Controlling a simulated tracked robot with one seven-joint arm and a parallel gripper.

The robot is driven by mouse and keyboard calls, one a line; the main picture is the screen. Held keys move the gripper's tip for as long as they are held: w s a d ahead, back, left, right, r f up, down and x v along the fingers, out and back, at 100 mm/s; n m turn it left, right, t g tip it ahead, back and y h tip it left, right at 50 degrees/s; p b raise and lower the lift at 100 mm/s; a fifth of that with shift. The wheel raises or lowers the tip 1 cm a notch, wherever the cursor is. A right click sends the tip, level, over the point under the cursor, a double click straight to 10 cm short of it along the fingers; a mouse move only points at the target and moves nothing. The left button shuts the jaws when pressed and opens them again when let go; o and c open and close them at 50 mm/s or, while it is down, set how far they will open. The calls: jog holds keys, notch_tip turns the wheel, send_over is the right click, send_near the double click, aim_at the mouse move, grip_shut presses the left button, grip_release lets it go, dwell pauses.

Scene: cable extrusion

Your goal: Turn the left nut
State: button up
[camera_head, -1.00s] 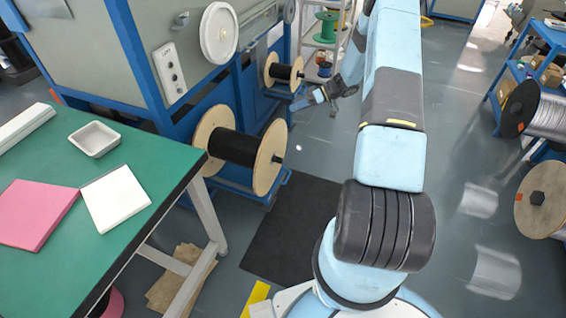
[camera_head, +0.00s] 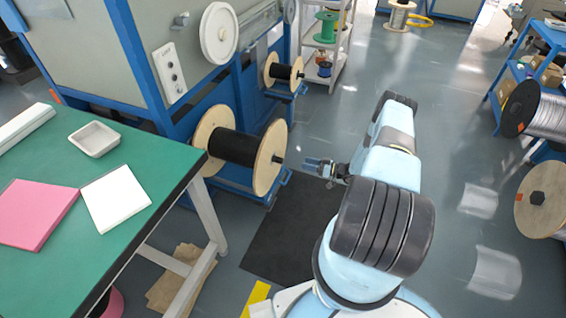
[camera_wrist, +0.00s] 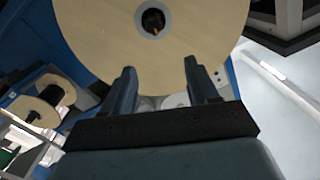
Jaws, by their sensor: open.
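The large wooden spool wound with black cable (camera_head: 235,148) sits on the blue machine, with a dark nut (camera_head: 279,160) at the centre of its outer flange. This is the left one of two such spools. My gripper (camera_head: 312,164) is just right of this nut, apart from it and pointing towards the flange. In the wrist view, the pale flange (camera_wrist: 100,30) fills the top, with the dark nut (camera_wrist: 153,22) in its hub, beyond my open, empty fingers (camera_wrist: 160,68). The smaller spool (camera_head: 284,72) with its own nut (camera_head: 300,75) is farther back.
A green table (camera_head: 60,265) with a white tray (camera_head: 95,139) stands at the left. A dark mat (camera_head: 290,235) lies below my gripper. Shelves with wire spools (camera_head: 540,110) stand at the right. The grey floor between is clear.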

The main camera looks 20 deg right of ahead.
aim_at(283, 161)
jog(key=shift+t, duration=0.4)
jog(key=f+x, duration=0.1)
jog(key=x, duration=0.3)
jog(key=f+x, duration=0.1)
jog(key=x, duration=0.3)
jog(key=f+x, duration=0.1)
jog(key=x, duration=0.4)
jog(key=shift+s+a, duration=0.2)
jog(key=c, duration=1)
jog(key=shift+c, duration=0.2)
jog(key=shift+m, duration=0.4)
